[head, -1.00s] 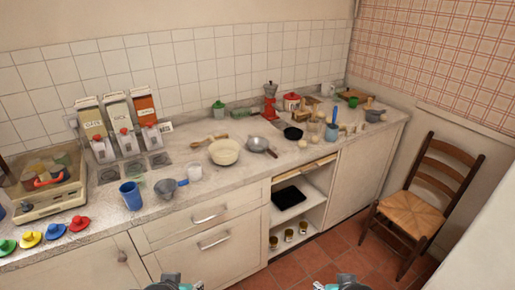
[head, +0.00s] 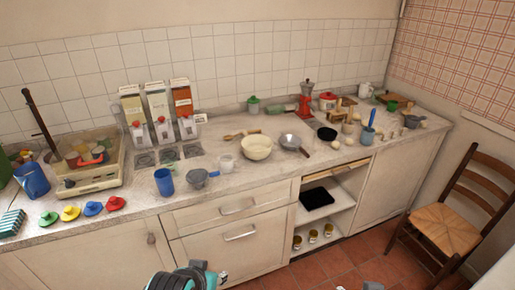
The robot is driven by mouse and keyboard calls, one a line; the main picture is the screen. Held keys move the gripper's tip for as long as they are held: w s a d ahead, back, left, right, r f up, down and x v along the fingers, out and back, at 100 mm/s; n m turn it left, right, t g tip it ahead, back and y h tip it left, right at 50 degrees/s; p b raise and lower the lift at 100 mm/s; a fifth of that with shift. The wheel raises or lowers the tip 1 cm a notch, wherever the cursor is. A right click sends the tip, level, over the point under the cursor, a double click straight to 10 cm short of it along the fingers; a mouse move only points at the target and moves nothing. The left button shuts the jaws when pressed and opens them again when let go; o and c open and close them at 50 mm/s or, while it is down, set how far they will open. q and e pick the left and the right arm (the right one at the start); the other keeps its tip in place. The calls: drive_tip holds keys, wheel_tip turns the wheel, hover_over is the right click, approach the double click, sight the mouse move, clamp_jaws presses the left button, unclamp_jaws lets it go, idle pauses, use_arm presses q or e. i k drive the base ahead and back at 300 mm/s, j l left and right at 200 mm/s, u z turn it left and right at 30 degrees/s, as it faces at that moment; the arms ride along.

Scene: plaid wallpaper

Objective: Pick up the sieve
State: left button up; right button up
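A round silvery bowl-shaped utensil with a dark handle (head: 289,141) lies on the counter right of a cream bowl. It looks like a sieve, but its mesh is too small to make out. A small grey vessel with a blue handle (head: 197,179) stands nearer the front edge, beside a blue cup; I cannot tell if it is a sieve. My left gripper (head: 203,275) is low in front of the drawers, well away from both utensils; its fingers are unclear. Only a bit of my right gripper (head: 372,286) shows at the bottom edge.
The cream bowl (head: 257,148), blue cup (head: 164,182) and clear cup (head: 226,163) stand close by. Colored lids (head: 93,208) lie at the left front. An open shelf (head: 325,205) is below the counter. A chair (head: 452,215) stands at the right.

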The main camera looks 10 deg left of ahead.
sight(289, 142)
drive_tip(key=u, duration=0.4)
drive_tip(key=i+l+u, duration=0.15)
drive_tip(key=l+u, duration=0.2)
drive_tip(key=i+l+u, duration=0.1)
drive_tip(key=l+u, duration=0.2)
drive_tip(key=i+l+u, duration=0.1)
drive_tip(key=l+u, duration=0.25)
